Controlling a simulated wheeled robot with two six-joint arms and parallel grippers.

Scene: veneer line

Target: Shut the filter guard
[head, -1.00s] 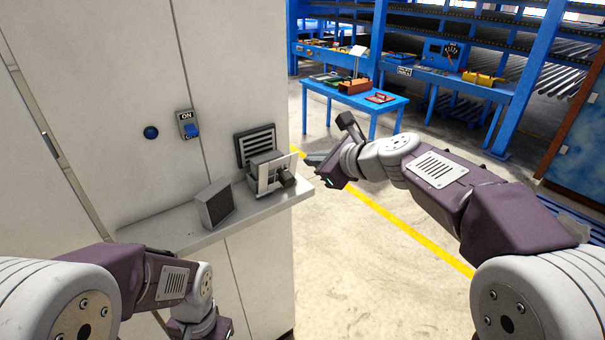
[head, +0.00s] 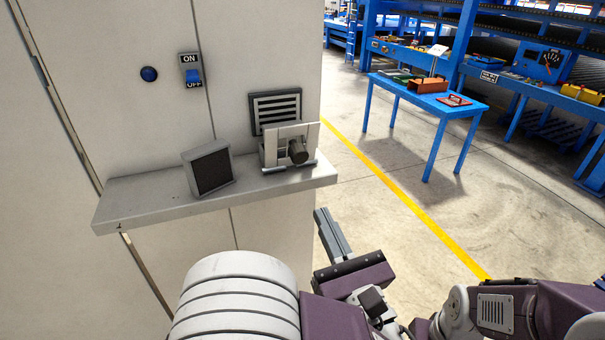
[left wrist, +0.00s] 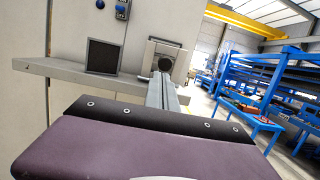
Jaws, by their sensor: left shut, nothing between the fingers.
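On the ledge of a pale cabinet, a pale filter housing with an upright light plate (head: 310,133) and a dark round knob (head: 298,152) stands in front of a dark slatted vent (head: 276,106). The plate looks like the guard; whether it is open or latched I cannot tell. The plate and knob also show in the left wrist view, just beyond the fingertips and partly hidden by them. My left gripper (head: 322,214) is shut and empty, in front of and below the ledge's right end; it shows in the left wrist view (left wrist: 159,80). My right gripper is out of view.
A dark filter block (head: 208,168) stands left of the housing on the ledge (head: 130,205). Above are an ON/OFF switch (head: 191,71) and a blue button (head: 149,74).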

